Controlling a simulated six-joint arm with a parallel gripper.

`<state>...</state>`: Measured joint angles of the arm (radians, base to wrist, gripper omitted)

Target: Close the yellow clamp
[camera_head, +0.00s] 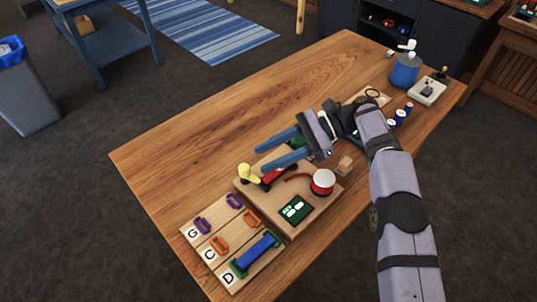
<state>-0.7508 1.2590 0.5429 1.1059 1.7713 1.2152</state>
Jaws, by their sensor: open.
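The yellow clamp (247,174) is on the left part of a wooden block (255,203) on the table. Its yellow part stands up at the left, and a red and black part lies beside it to the right. I cannot tell from this view how far the clamp is open. My gripper (261,157) is open, with its two blue fingers apart and pointing left. The fingers appear above the back of the block, just behind and to the right of the yellow part. They look empty and apart from the clamp.
The block also carries a red and white round piece (322,182) and a small green display (296,209). A board lettered G, C, D (214,262) with coloured brackets and a blue bar lies front left. A blue pot (405,71) stands far right. The table's left-back area (210,135) is clear.

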